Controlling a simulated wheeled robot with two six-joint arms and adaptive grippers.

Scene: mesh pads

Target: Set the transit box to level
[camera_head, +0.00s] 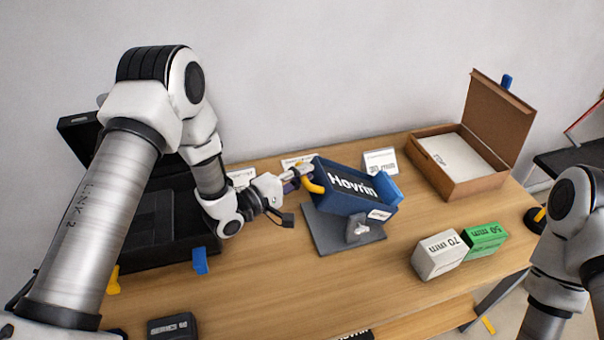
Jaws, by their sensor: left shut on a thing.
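A dark blue box marked "Hovrin" (342,194), which I take for the transit box, sits on a grey base plate (325,234) in the middle of the table. It looks tilted, its right end lower than its left. A yellow handle (314,187) curves out at its left end, and a lighter blue flap (386,189) stands at its right end. My left gripper (303,177) is shut at the yellow handle; the contact is small and partly hidden. A light grey knob (358,228) shows at the front of the base. My right arm enters at the right edge, its gripper out of view.
Boxes marked "70 mm" (439,255) and "50 mm" (486,241) stand at the right. An open brown carton (470,182) is at the back right. A black open case (150,222) is at the left.

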